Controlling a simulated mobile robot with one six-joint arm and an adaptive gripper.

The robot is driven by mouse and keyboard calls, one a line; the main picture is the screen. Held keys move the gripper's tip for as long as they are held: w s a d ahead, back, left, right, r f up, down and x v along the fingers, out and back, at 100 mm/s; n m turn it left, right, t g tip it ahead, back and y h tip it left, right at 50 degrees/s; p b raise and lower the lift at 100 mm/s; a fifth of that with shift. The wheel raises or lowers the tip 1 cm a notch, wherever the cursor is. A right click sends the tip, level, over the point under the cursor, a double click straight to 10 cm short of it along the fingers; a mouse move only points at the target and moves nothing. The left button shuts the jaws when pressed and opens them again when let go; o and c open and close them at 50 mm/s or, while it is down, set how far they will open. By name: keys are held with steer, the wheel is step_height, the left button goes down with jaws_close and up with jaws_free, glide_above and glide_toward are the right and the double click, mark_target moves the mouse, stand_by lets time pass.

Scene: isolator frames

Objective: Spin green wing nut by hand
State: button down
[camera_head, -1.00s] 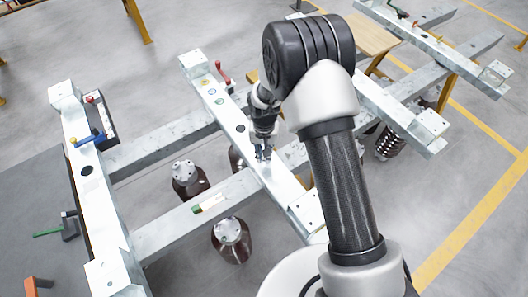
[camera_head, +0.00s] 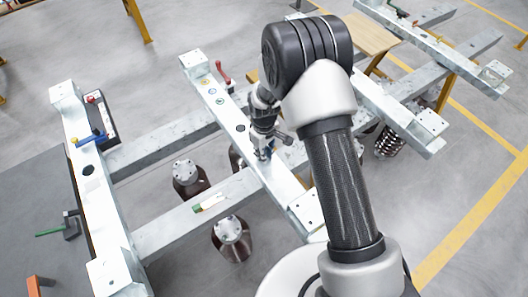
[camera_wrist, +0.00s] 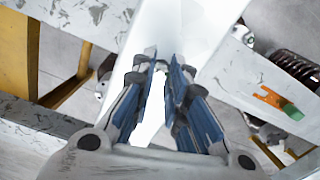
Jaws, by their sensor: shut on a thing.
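My gripper (camera_head: 262,153) points down at the top of the middle steel beam (camera_head: 285,190) in the head view. In the wrist view its two blue-padded fingers (camera_wrist: 162,66) converge on a small part at the beam. I take this part for the green wing nut. It is mostly hidden between the fingertips, and its colour and wings cannot be made out. The gripper is shut on it.
An orange piece with a green end (camera_wrist: 291,112) lies on the cross beam, right in the wrist view. A red-handled clamp (camera_head: 223,73) stands at the middle beam's far end. A blue-handled tool (camera_head: 91,139) lies on the left beam. Dark round canisters (camera_head: 232,238) stand below.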

steer(key=n, duration=1.4)
steer(key=shift+n, duration=0.3)
steer(key=n, duration=0.3)
steer(key=shift+n+p, duration=0.3)
steer(key=n, duration=0.3)
steer(key=shift+s+n, duration=0.1)
steer(key=shift+n, duration=0.3)
steer(key=n, duration=0.6)
steer(key=shift+f, duration=0.1)
steer(key=c, duration=0.9)
jaws_free()
steer(key=shift+c, duration=0.2)
